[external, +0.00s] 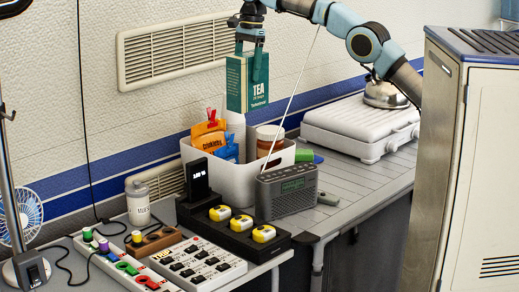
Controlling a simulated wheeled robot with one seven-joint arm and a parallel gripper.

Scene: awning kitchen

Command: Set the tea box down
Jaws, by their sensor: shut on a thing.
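The tea box (240,84) is an upright carton, teal on the front with "TEA" on it and lighter on its left side. It shows in the external view, held in the air. My gripper (252,45) comes from above and is shut on its upper part. The box hangs above the white bin (203,159) on the counter, with its lower edge above the bin's rim. I cannot tell whether it is directly over the bin or behind it.
The bin holds an orange snack bag (208,135), a blue packet (227,150) and a jar (270,137). A grey radio (287,191) stands in front. A white case (358,124) lies at the back right. A charger with yellow devices (240,224) and a power strip (197,262) crowd the front.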

